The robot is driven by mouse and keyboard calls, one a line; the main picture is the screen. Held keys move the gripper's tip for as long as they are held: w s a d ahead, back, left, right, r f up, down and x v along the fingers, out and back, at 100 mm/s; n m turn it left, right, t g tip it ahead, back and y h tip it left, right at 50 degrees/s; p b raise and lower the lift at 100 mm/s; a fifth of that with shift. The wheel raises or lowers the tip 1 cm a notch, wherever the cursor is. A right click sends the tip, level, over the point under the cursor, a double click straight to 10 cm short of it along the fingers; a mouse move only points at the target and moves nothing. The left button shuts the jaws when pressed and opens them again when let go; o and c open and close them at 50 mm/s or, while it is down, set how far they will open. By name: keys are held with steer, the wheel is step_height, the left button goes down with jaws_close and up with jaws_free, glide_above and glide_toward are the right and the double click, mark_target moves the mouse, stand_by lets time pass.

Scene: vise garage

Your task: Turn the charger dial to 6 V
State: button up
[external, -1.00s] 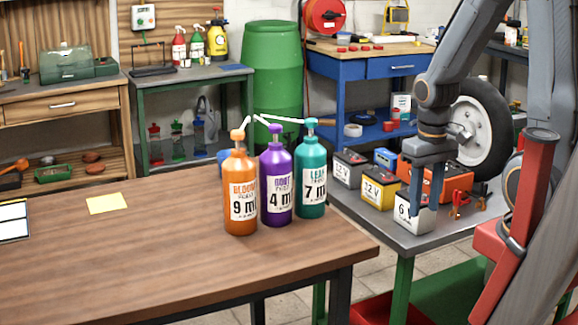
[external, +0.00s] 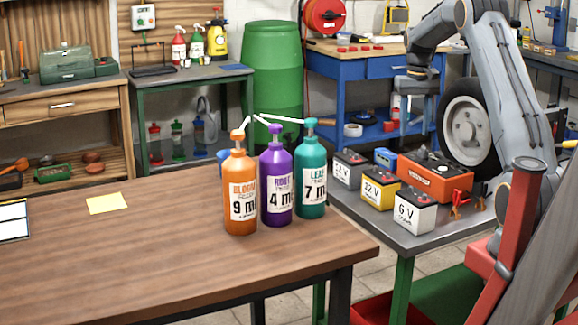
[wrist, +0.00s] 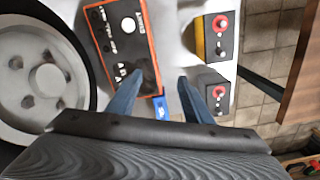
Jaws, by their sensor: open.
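The charger (external: 437,180) is an orange box with a dark top on the grey bench, behind the batteries. In the wrist view its black panel (wrist: 118,48) shows a round white knob (wrist: 128,24), which looks like the dial. The dial's setting is too small to read. My gripper (external: 414,84) is raised above the far side of the bench, apart from the charger. In the wrist view my gripper (wrist: 162,78) has its two blue fingers spread with nothing between them. A white 6 V battery (external: 414,214) stands at the bench's front.
A yellow 12 V battery (external: 380,192), a grey battery (external: 350,171) and a small blue box (external: 385,157) stand left of the charger. Red clamps (external: 456,203) lie beside it. A wheel (external: 466,122) stands behind. Three pump bottles are on the wooden table (external: 150,265).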

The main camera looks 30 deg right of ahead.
glide_above(424, 146)
steer(key=shift+s+a+f+m+b, duration=0.2)
steer(key=shift+f+m+b, duration=0.1)
steer(key=shift+m, duration=0.1)
steer(key=shift+f+p, duration=0.5)
steer(key=shift+f, duration=3.25)
steer(key=c, duration=1.1)
steer(key=shift+o, duration=0.2)
steer(key=shift+m, duration=0.4)
steer(key=m, duration=0.4)
steer(key=shift+m, duration=0.4)
steer(key=m, duration=0.5)
steer(key=shift+m+b, duration=0.4)
steer(key=shift+m, duration=0.3)
